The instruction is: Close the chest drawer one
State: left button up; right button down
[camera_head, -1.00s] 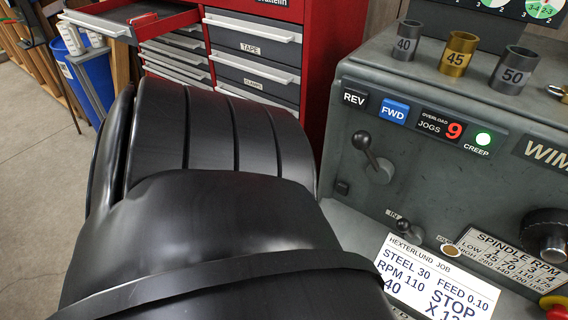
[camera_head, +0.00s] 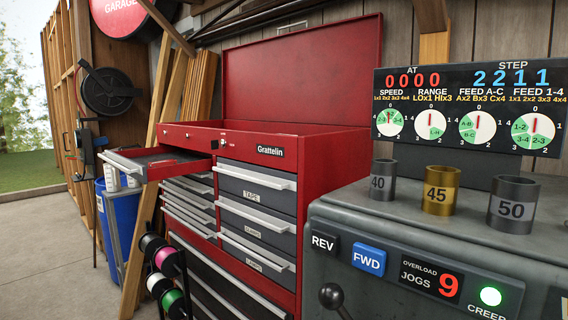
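A red tool chest (camera_head: 290,192) with its lid raised stands in the middle of the view. Its top left drawer (camera_head: 150,164) is pulled out toward the left, with a grey front handle and a dark tray. The drawers below it and the right column, with labels such as TAPE (camera_head: 252,196), look shut. I cannot tell from the view which drawer is number one. Neither of my grippers shows.
A grey lathe (camera_head: 410,225) with cups marked 40, 45 and 50 fills the right front. A blue bin (camera_head: 118,220) and a rack of coloured spools (camera_head: 160,257) stand left of the chest. Concrete floor (camera_head: 45,240) is free at the left.

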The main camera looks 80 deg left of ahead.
aim_at(134, 162)
jog(key=u, duration=2.9)
jog(key=l, duration=0.1)
